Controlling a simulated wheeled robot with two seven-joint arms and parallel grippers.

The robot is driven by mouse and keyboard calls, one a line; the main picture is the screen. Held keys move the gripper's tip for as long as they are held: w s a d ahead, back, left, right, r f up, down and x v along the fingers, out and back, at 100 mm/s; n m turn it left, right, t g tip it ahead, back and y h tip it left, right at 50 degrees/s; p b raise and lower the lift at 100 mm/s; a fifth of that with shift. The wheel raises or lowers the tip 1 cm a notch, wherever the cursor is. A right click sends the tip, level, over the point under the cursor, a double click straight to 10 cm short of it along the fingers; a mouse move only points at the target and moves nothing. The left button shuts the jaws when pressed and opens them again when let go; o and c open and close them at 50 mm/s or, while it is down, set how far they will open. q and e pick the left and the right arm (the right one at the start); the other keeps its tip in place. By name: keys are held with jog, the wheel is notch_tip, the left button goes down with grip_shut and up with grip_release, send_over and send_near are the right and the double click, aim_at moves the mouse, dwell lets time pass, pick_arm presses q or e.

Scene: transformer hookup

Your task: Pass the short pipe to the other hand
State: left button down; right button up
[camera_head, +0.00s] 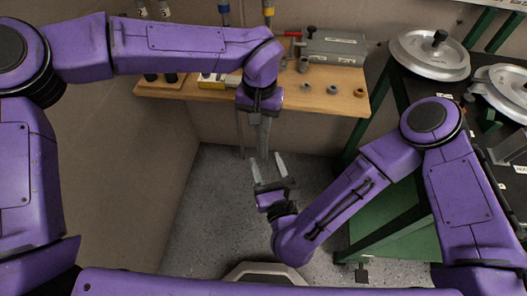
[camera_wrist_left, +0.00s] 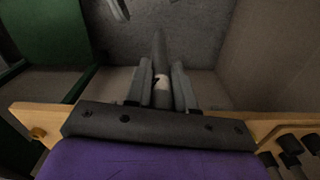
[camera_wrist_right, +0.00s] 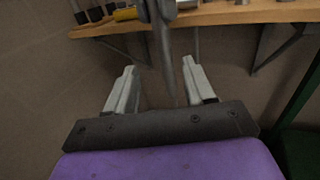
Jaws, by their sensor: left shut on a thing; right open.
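The short pipe (camera_head: 263,146) is grey and slim, and hangs pointing down from my left gripper (camera_head: 262,122). In the left wrist view my left gripper (camera_wrist_left: 161,85) is shut around the pipe (camera_wrist_left: 159,50), which has a pale band between the fingers. My right gripper (camera_head: 268,169) is open below, its fingers pointing up toward the pipe's lower end. In the right wrist view the pipe's tapered free end (camera_wrist_right: 168,70) appears between the spread fingers of my right gripper (camera_wrist_right: 160,82), touching neither finger as far as I can see.
A wooden shelf (camera_head: 345,101) with small fittings and a grey box (camera_head: 333,47) lies behind the grippers. A green-framed bench (camera_head: 395,238) with round metal lids (camera_head: 430,52) stands at right. A wall is at left. The floor (camera_head: 205,215) around the grippers is clear.

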aim_at(261, 137)
jog(key=x, duration=1)
jog(key=shift+w, duration=0.35)
jog(key=shift+a, duration=0.1)
grip_shut()
pick_arm(q)
jog(key=c, duration=0.9)
grip_release()
